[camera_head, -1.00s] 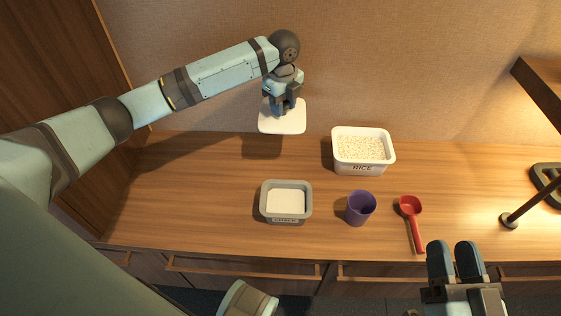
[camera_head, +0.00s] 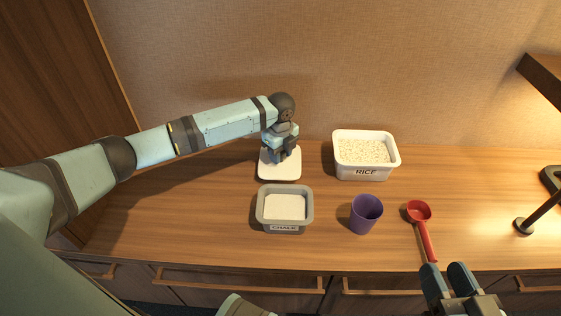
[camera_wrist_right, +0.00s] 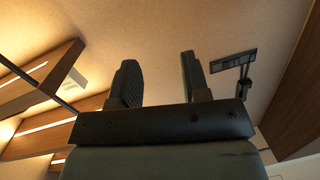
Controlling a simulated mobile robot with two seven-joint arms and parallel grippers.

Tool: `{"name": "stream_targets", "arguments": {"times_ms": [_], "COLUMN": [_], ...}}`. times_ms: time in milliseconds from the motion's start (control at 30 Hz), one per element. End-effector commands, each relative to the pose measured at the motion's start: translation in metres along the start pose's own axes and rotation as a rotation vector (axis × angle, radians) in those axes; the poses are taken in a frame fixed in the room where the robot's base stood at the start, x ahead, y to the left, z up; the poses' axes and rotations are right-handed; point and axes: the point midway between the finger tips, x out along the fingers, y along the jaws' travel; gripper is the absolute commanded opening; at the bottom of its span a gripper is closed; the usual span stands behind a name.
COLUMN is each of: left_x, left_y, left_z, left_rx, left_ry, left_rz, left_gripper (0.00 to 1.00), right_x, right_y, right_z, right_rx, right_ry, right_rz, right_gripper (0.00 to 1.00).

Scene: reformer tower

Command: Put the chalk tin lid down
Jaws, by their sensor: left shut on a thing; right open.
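The white chalk tin lid (camera_head: 280,173) is at the back of the counter, behind the chalk tin. My left gripper (camera_head: 281,158) is above it and shut on it; its fingers hide the lid's handle. The lid looks level and low, at or just above the counter; I cannot tell whether it touches. The grey chalk tin (camera_head: 285,226), labelled CHALK, stands uncovered in front with white powder in it. My right gripper (camera_head: 455,280) is open and empty at the counter's front edge; its two separated fingers also show in the right wrist view (camera_wrist_right: 160,85).
A white RICE tub (camera_head: 366,172) full of rice stands right of the lid. A lamp base (camera_head: 523,226) is at far right. The counter's left part is clear.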

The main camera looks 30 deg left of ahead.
Motion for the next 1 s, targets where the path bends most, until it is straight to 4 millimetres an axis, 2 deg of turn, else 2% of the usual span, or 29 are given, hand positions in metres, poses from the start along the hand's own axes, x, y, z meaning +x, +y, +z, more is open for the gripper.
{"name": "stream_targets", "arguments": {"times_ms": [33,100,500,533,600,633,933,1000], "left_x": [0.015,0.022,0.024,0.024,0.024,0.024,0.023,0.014], "left_y": [0.000,0.000,0.000,0.000,0.000,0.000,0.000,0.000], "left_z": [0.000,0.000,0.000,0.000,0.000,0.000,0.000,0.000], "left_rx": [0.000,-0.001,0.000,0.000,0.000,0.000,0.000,0.000], "left_ry": [0.000,0.000,0.001,0.001,0.001,0.001,0.000,0.000], "left_rz": [0.001,0.001,0.000,0.000,0.000,0.000,-0.001,0.000], "left_gripper": [0.13,0.13,0.13,0.43,0.59,0.62,0.62,0.62], "right_x": [0.002,0.003,0.003,0.003,0.002,0.002,0.002,0.003], "right_y": [0.004,0.006,0.005,0.005,0.005,0.005,0.005,0.005], "right_z": [0.003,-0.001,-0.008,-0.006,-0.004,-0.003,0.001,-0.005], "right_rx": [-0.029,-0.061,-0.065,-0.062,-0.057,-0.056,-0.057,-0.063], "right_ry": [0.017,0.036,0.044,0.041,0.036,0.034,0.031,0.034], "right_rz": [0.000,0.001,0.000,0.001,0.001,0.001,0.003,0.002], "right_gripper": [0.43,0.43,0.43,0.43,0.43,0.43,0.43,0.43]}}
